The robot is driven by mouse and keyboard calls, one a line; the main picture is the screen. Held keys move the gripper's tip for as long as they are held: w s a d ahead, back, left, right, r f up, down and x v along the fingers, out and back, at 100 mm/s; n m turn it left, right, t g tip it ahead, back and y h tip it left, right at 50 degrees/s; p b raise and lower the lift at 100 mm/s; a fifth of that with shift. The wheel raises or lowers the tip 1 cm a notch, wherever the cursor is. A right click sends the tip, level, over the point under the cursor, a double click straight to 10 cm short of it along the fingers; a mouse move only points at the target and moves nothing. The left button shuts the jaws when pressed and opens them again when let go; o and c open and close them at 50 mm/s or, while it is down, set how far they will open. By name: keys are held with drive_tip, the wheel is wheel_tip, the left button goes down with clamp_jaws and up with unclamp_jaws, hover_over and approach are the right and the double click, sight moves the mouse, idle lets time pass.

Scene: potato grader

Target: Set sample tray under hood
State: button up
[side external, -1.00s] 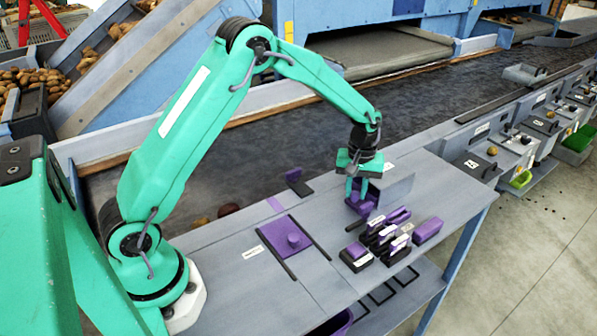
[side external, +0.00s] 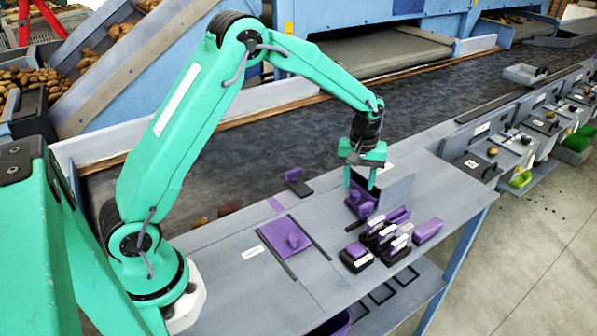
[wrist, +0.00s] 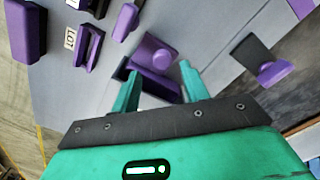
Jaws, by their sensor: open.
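My gripper (side external: 359,183) is open and empty above a purple piece (side external: 360,204) near the back right of the bench. In the wrist view my gripper (wrist: 160,72) has its fingers apart. The purple piece (wrist: 158,52) there shows a round knob and a long bar, close beyond the fingertips. A grey upright panel (side external: 396,191) stands just right of this piece. I cannot tell for sure whether it is the hood, or which purple part is the sample tray. A flat purple plate (side external: 277,231) with a raised purple knob lies between two dark rails at the front left.
Several purple and black blocks with labels (side external: 380,240) stand in a cluster in front of the gripper. A purple block on a black base (side external: 297,182) stands to the left. The belt (side external: 290,130) runs behind the bench.

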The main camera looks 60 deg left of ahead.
wheel_tip(320, 180, up, 5)
drive_tip(key=shift+f, duration=0.1)
idle(0.5)
drive_tip(key=s+r+m+t, duration=0.3)
drive_tip(key=s+r+m, duration=0.1)
drive_tip(key=s+r, duration=0.95)
drive_tip(key=s+m+t, duration=0.2)
drive_tip(key=s+m, duration=0.3)
drive_tip(key=s, duration=1)
drive_tip(key=shift+s+d+r+t, duration=0.15)
drive_tip(key=shift+s+r+t, duration=0.1)
drive_tip(key=shift+t, duration=0.05)
